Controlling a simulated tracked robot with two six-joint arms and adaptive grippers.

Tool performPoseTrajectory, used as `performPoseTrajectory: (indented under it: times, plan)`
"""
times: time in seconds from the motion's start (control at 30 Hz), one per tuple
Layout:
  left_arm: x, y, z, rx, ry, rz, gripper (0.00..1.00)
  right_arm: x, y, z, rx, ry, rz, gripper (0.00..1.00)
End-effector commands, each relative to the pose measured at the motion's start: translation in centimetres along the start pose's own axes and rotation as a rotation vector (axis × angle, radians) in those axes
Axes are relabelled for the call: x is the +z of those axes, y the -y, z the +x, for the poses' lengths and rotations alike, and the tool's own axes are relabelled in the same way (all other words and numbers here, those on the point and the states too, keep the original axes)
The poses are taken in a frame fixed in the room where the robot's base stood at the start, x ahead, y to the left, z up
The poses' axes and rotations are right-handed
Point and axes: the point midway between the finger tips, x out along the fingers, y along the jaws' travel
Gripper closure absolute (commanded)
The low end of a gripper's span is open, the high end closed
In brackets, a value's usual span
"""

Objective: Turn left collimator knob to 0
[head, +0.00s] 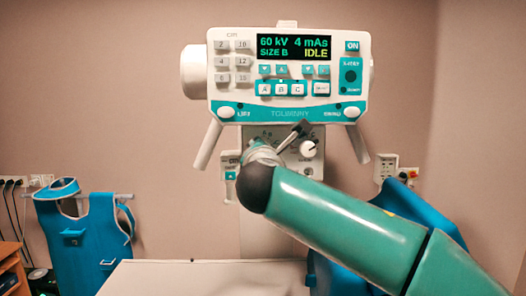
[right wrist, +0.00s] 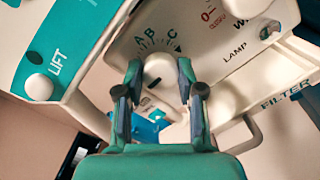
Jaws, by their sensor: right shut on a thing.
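The left collimator knob (right wrist: 158,68) is a pale round knob on the white collimator panel, with a tick scale and the letters A, B and C beside it in the right wrist view. My right gripper (right wrist: 157,80) is shut on this knob, one finger on each side. In the head view my right gripper (head: 265,150) is at the panel under the console and hides most of the knob. The knob's pointer cannot be read. My left gripper is not in view.
A second white knob (head: 307,148) is close on the right. Above is the console (head: 290,110), its display (head: 293,47) reading 60 kV, 4 mAs, SIZE B, IDLE. Handles (head: 207,145) flank the panel. A pale table (head: 200,278) lies below; a blue apron (head: 85,235) hangs left.

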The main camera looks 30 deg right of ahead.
Motion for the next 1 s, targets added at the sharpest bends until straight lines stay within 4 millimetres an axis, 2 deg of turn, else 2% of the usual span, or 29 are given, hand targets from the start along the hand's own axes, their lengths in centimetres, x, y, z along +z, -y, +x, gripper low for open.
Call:
performPoseTrajectory:
  times: [0.03, 0.27, 0.3, 0.43, 0.77, 0.87, 1.0]
  plan:
    - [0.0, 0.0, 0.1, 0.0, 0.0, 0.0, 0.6, -0.7, 0.2, 0.1, -0.006, -0.011, -0.007, 0.97]
    - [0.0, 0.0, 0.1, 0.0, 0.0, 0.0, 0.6, -0.8, 0.2, 0.1, -0.007, -0.012, -0.007, 0.97]
    - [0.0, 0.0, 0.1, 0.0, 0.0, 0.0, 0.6, -0.8, 0.2, 0.1, -0.007, -0.012, -0.007, 0.57]
    - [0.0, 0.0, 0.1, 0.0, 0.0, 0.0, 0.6, -0.6, 0.2, 0.1, -0.005, -0.009, -0.005, 0.37]
    - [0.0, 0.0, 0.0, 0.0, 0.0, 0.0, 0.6, -0.3, 0.1, -0.1, -0.002, -0.005, -0.002, 0.37]
    - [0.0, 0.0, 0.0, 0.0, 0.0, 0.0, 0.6, -0.3, 0.0, -0.7, 0.0, -0.006, -0.002, 0.37]
    - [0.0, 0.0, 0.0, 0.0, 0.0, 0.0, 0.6, -0.3, 0.0, -2.6, 0.001, -0.007, -0.001, 0.37]
